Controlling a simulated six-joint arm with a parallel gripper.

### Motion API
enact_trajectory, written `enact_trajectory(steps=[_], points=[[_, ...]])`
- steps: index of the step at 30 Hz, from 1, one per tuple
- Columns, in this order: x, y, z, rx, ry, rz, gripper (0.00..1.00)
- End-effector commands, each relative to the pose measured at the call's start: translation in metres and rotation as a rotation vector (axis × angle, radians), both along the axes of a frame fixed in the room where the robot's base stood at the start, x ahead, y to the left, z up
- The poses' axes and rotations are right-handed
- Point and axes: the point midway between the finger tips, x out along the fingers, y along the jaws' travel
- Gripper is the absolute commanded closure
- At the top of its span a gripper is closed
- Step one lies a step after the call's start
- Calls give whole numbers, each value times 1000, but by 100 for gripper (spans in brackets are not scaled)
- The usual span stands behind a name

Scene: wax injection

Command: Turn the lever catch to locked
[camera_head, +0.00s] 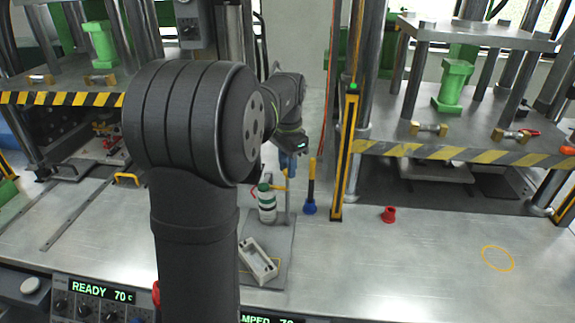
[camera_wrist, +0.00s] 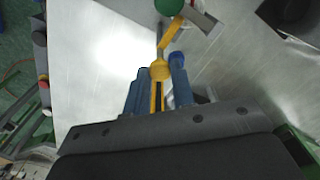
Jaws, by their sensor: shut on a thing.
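The lever catch shows in the wrist view as a yellow lever with a round knob (camera_wrist: 160,71). Its yellow bar runs down between the two blue fingers of my gripper (camera_wrist: 158,82). My gripper is shut on it. In the head view my gripper (camera_head: 288,163) is at mid-picture, behind my arm, just above and behind a white bottle with a green cap (camera_head: 266,203). A bit of yellow shows at the fingers there. Most of the lever and its mount are hidden, so I cannot tell whether it stands locked.
The bottle stands close to my gripper on a grey plate (camera_head: 277,262), with a pale mould (camera_head: 258,261) in front. A blue-footed rod (camera_head: 310,206) and an orange-edged post (camera_head: 345,160) stand to the right. A red cup (camera_head: 389,215) sits farther right. The right front bench is clear.

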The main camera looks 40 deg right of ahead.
Motion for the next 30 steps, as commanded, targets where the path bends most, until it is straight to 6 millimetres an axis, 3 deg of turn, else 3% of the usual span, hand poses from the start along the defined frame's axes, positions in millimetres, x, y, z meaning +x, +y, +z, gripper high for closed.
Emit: enact_trajectory(steps=[19,20,22,30], points=[[0,0,1,-2,-1,46,100],[0,0,1,-2,-1,46,71],[0,0,1,-2,-1,46,57],[0,0,0,-1,-1,45,55]])
